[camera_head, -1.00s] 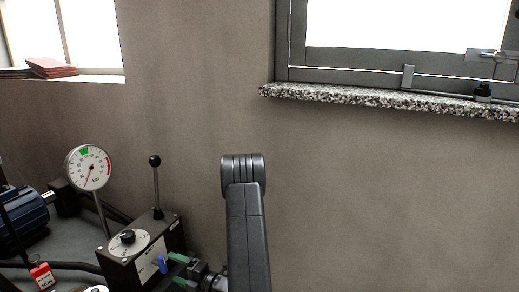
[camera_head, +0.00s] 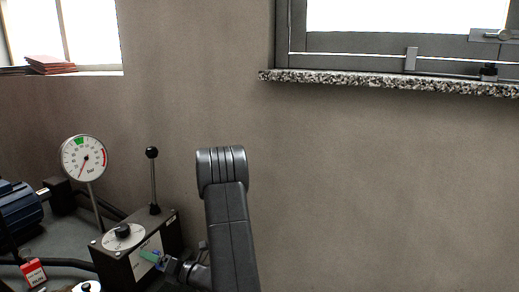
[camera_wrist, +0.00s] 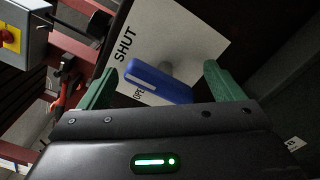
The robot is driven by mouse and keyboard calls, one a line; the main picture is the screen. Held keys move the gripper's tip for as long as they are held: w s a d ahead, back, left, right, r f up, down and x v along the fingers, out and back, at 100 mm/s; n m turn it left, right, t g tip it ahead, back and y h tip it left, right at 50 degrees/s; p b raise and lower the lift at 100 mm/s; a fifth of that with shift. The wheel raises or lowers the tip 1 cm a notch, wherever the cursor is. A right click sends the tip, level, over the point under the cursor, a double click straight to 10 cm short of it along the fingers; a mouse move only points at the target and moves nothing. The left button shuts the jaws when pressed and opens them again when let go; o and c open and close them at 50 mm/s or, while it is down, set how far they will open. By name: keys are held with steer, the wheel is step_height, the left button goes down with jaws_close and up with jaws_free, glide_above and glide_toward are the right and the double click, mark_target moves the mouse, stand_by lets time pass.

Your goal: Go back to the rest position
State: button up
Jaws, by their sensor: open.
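My gripper (camera_wrist: 159,68) is open in the wrist view, its two green fingers spread wide. A blue lever handle (camera_wrist: 160,84) lies between the fingers, apparently without either touching it. Behind the handle is a white plate (camera_wrist: 180,40) with the words SHUT and OPEN, the latter partly covered. In the head view my gripper (camera_head: 152,257) shows small beside the front of a black control box (camera_head: 118,268). A green finger shows there, but the jaw gap is hard to make out. My arm rises in the middle of the head view.
A pressure gauge (camera_head: 84,158) and a black-knobbed upright lever (camera_head: 153,180) stand at the left. A blue motor (camera_head: 18,208) and a red tag (camera_head: 34,272) are at the far left. A speckled window sill (camera_head: 390,82) juts out at the upper right. The wall below it is clear.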

steer(key=n+b, duration=0.3)
steer(key=shift+s+f+n, duration=0.1)
steer(key=shift+f+n, duration=0.1)
steer(key=shift+n, duration=0.1)
steer(key=n+b, duration=0.4)
steer(key=shift+s+f, duration=0.1)
steer(key=n+b, duration=0.2)
steer(key=shift+a+n+b, duration=0.1)
steer(key=shift+n+b, duration=0.2)
steer(key=shift+b, duration=0.05)
steer(key=shift+s+n, duration=0.1)
steer(key=shift+n, duration=0.2)
steer(key=shift+r, duration=0.2)
